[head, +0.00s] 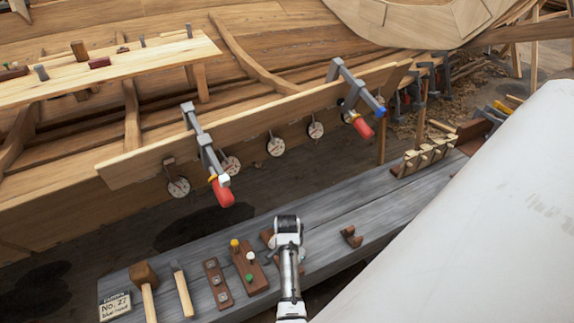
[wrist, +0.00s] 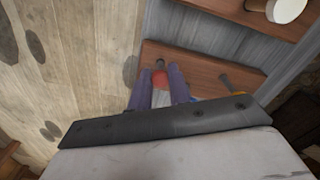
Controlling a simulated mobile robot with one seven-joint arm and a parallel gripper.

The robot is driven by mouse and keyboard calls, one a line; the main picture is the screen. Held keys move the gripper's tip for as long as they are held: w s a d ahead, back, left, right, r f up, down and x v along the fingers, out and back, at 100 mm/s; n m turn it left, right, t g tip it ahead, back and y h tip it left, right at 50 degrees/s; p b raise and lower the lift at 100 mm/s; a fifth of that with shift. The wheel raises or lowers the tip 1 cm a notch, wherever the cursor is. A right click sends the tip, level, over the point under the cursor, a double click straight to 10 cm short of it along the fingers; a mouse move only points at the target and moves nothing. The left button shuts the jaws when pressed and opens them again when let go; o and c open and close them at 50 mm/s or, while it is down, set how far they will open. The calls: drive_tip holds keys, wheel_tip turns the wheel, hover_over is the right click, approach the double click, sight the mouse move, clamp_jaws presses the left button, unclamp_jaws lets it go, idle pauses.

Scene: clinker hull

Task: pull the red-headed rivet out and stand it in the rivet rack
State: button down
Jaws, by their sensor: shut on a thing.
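In the wrist view my gripper (wrist: 158,88) is shut on a red head, which I take as the red-headed rivet (wrist: 159,78). A short dark pin (wrist: 160,64) shows just beyond the red head, over a brown wooden block (wrist: 200,64). I cannot tell whether the rivet's shank is in the block or clear of it. In the head view my arm's end (head: 287,226) is above the grey bench and hides my fingers and the rivet. A brown block with yellow-, white- and green-headed rivets (head: 248,266) stands just left of it; I cannot tell if this is the rack.
The bench (head: 330,222) also holds a mallet (head: 145,285), a hammer (head: 182,288), a narrow block with metal squares (head: 217,284) and a small brown cradle (head: 351,237). Clamps with red handles (head: 222,191) hang from the hull plank above. The bench right of my arm is mostly clear.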

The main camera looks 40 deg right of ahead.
drive_tip(key=shift+f+b, duration=0.45)
drive_tip(key=shift+f, duration=0.45)
drive_tip(key=c, duration=1.2)
unclamp_jaws()
drive_tip(key=shift+c, duration=0.2)
wheel_tip(320, 180, up, 6)
drive_tip(key=p, duration=0.5)
drive_tip(key=shift+f+p, duration=0.2)
drive_tip(key=shift+p, duration=0.2)
drive_tip(key=shift+r+p, duration=0.6)
drive_tip(key=shift+r, duration=0.6)
